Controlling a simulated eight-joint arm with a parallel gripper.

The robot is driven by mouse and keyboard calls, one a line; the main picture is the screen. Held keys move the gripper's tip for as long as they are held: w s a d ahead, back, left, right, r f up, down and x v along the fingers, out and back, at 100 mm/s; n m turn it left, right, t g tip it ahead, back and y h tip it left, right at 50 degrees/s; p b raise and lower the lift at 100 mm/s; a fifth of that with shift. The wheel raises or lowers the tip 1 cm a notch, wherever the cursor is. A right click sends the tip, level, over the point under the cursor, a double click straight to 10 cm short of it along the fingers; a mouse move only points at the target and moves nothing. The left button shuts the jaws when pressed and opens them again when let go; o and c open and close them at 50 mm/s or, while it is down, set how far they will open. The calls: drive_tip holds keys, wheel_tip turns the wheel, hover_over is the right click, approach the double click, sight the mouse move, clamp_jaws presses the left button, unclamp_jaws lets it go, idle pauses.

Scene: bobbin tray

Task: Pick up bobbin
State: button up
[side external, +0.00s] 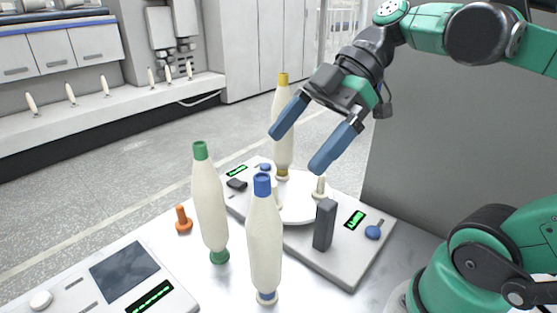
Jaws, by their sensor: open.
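Three tall cream bobbins stand upright. The blue-topped bobbin (265,240) is nearest the camera, on the table. The green-topped bobbin (211,205) stands just left of it. The yellow-topped bobbin (284,135) stands farther back at the grey device. My gripper (298,150) is open, its two blue fingers pointing down and to the left, above the device. Nothing shows held between the fingers.
The grey device (345,265) has a white round plate (298,209), a dark upright block (324,225), a short cream peg (320,188) and blue knobs. An orange peg (183,219) stands at left. A control panel (125,270) fills the front left. Small bobbins line a back shelf.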

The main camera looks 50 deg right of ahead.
approach(274, 241)
wheel_tip(274, 241, down, 6)
drive_tip(key=w+a, duration=0.1)
drive_tip(key=w, duration=0.2)
drive_tip(key=shift+x, duration=2.85)
drive_tip(key=c, duration=1.4)
